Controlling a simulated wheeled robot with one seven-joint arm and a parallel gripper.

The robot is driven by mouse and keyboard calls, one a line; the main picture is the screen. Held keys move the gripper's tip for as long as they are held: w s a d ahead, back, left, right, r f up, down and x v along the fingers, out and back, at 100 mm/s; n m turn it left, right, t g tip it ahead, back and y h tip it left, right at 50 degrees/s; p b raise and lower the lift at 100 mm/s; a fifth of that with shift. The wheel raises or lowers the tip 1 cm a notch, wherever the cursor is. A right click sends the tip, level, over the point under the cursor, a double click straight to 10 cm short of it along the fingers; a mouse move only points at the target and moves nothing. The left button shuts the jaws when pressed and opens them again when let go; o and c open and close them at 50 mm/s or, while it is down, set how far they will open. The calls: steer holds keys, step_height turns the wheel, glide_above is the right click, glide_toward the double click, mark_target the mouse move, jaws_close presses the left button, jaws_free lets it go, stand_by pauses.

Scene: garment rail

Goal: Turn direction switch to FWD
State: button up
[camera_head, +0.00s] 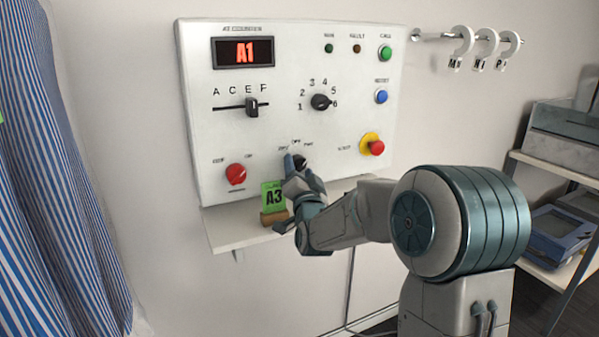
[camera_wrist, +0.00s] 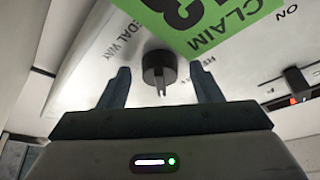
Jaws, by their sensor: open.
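The direction switch (camera_head: 300,161) is a black rotary knob low in the middle of the white control panel (camera_head: 210,120), under small labels for REV, OFF and FWD. In the wrist view the knob (camera_wrist: 160,66) is round and dark, with a narrow pointer part toward the bottom of the picture. My gripper (camera_head: 295,166) is at the panel in front of the switch and partly covers it. In the wrist view my gripper (camera_wrist: 161,72) is open, one finger on each side of the knob, with gaps on both sides. I cannot tell which label the pointer faces.
A green A3 claim card (camera_head: 273,196) stands in a wooden holder on the shelf (camera_head: 225,230) beside my gripper; it also crosses the top of the wrist view (camera_wrist: 215,20). A red knob (camera_head: 236,174) is left, a red stop button (camera_head: 376,147) right. Striped garments (camera_head: 50,180) hang left.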

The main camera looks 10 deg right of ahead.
steer(key=shift+s, duration=0.1)
steer(key=b+v, duration=0.1)
steer(key=v, duration=1.2)
steer(key=shift+s, duration=0.35)
